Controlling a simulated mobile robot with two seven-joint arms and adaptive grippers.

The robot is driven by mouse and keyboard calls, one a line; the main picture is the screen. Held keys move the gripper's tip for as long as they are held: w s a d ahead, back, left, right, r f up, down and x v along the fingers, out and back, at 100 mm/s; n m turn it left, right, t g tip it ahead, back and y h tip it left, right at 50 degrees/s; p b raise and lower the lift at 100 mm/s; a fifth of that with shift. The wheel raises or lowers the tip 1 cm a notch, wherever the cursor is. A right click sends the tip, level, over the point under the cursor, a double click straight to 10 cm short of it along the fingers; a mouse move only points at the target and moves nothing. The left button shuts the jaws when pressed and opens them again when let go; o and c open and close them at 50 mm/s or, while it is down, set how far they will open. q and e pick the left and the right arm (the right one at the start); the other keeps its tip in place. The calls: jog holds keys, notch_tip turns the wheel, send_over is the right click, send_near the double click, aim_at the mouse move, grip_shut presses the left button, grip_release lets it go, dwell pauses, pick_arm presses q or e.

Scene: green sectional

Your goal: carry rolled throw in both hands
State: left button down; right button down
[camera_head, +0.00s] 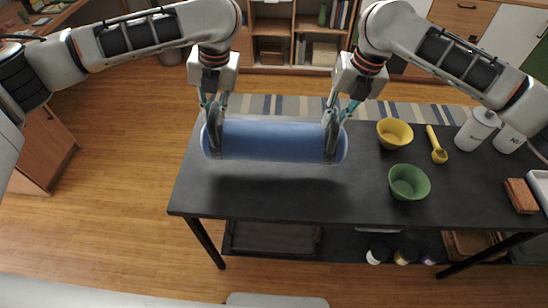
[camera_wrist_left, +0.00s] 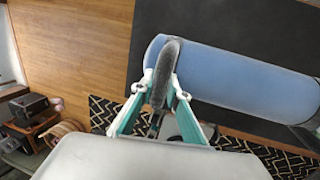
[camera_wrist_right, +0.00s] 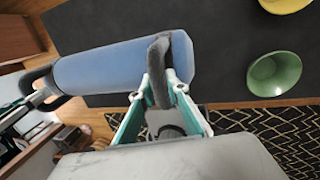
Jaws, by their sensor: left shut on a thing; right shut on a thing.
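The rolled throw (camera_head: 272,140) is a blue cylinder with a dark strap loop near each end. It is held level above the left part of the black table, with a shadow below it. My left gripper (camera_head: 214,108) is shut on the loop at its left end, and the left wrist view shows the fingers at that loop by the roll (camera_wrist_left: 235,80). My right gripper (camera_head: 338,112) is shut on the loop at its right end, and the right wrist view shows the same by the roll (camera_wrist_right: 115,65).
The black table (camera_head: 270,205) is bare under the roll. To the right stand a yellow bowl (camera_head: 394,133), a green bowl (camera_head: 409,182), a yellow scoop (camera_head: 437,147), white bottles (camera_head: 476,129) and a brown sponge-like block (camera_head: 520,196). Shelves (camera_head: 297,35) stand behind.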

aim_at(217, 128)
pick_arm(q)
jog(key=shift+s+r, duration=0.1)
pick_arm(e)
jog(key=shift+s+r, duration=0.1)
